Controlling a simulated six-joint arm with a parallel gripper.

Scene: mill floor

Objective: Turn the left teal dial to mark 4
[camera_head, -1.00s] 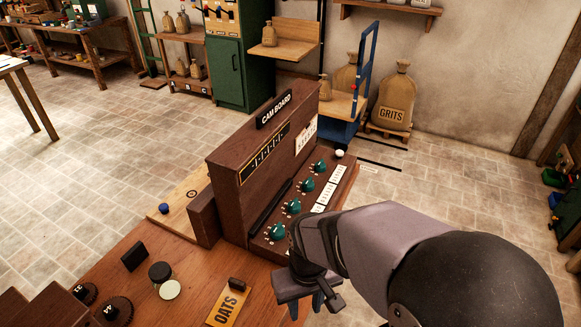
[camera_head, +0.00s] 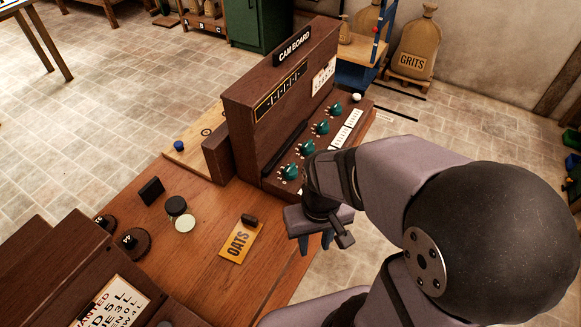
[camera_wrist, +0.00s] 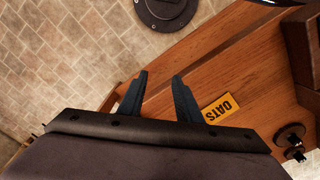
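Several teal dials stand in a row on the sloping panel of the dark wooden cam board (camera_head: 240,105) in the head view. The leftmost teal dial (camera_head: 289,172) is at the near end of the row; its pointer and marks are too small to read. My gripper (camera_head: 315,243) points down just in front of and to the right of that dial, apart from it. In the wrist view my gripper (camera_wrist: 160,77) has its two dark fingers spread with nothing between them. No dial shows in the wrist view.
The wooden bench holds a yellow OATS card (camera_head: 240,242), a black block (camera_head: 151,190), a dark round pot (camera_head: 175,205), a pale disc (camera_head: 184,224) and dark numbered knobs. A blue ball (camera_head: 179,146) sits on a side board. Tiled floor lies beyond the bench.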

